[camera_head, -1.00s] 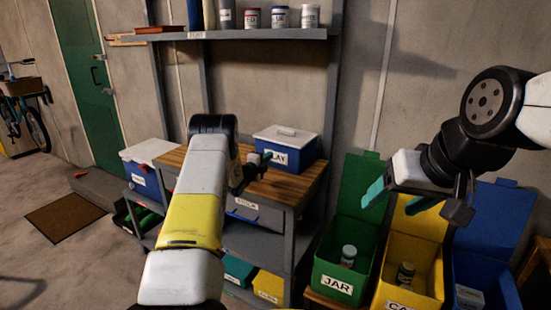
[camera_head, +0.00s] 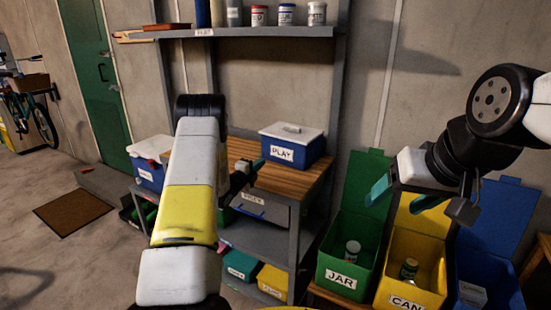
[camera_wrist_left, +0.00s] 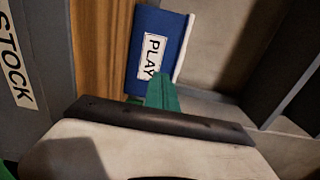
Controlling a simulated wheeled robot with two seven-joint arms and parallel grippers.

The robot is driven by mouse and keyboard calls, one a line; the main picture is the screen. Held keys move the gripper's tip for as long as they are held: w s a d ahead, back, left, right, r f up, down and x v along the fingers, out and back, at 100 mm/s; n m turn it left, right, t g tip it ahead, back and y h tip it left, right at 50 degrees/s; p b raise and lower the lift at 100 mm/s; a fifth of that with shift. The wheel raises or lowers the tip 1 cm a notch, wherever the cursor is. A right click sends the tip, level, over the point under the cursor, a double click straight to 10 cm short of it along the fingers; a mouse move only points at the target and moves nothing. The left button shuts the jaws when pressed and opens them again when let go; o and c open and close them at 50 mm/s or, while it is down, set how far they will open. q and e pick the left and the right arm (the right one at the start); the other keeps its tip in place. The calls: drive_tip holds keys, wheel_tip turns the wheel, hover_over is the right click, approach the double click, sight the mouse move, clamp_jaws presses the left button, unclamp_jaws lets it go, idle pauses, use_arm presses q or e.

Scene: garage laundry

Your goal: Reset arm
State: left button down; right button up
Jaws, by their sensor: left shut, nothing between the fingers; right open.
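My left gripper (camera_head: 252,167) is shut and empty, its teal fingertips in front of the workbench top near the blue PLAY box. In the left wrist view its teal fingers (camera_wrist_left: 163,93) are together and overlap the lower edge of the PLAY box (camera_wrist_left: 158,45); I cannot tell whether they touch it. My right gripper (camera_head: 405,196) is open and empty, held in the air in front of the green and yellow bins. My left forearm hides part of the bench.
The wooden-topped bench (camera_head: 290,180) carries the PLAY box (camera_head: 292,146) with its white lid. A green JAR bin (camera_head: 345,260), a yellow CAN bin (camera_head: 415,275) and a blue bin (camera_head: 487,265) stand open at right. A shelf (camera_head: 260,32) holds several cans. Floor at left is clear around a brown mat (camera_head: 73,212).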

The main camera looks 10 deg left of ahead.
use_arm(q)
wheel_tip(320, 180, up, 13)
drive_tip(key=s+a+n+g+y, duration=0.2)
drive_tip(key=s+n+y, duration=0.15)
drive_tip(key=n, duration=0.35)
drive_tip(key=s+r+n+g+y, duration=0.2)
drive_tip(key=s+r+n, duration=0.3)
drive_tip(key=s+r, duration=0.2)
drive_tip(key=s+d+n+g, duration=0.2)
drive_tip(key=s+d+n, duration=0.1)
drive_tip(key=s, duration=0.9)
drive_tip(key=s+d+n+g+h, duration=0.1)
drive_tip(key=s+d+n+g, duration=0.1)
drive_tip(key=s, duration=1.1)
drive_tip(key=s+d+r+n+g, duration=0.1)
drive_tip(key=s+d+n, duration=0.3)
drive_tip(key=s, duration=0.8)
drive_tip(key=shift+s+d+g, duration=0.15)
drive_tip(key=shift+s+g, duration=0.1)
drive_tip(key=shift+g, duration=0.65)
drive_tip(key=shift+h, duration=0.25)
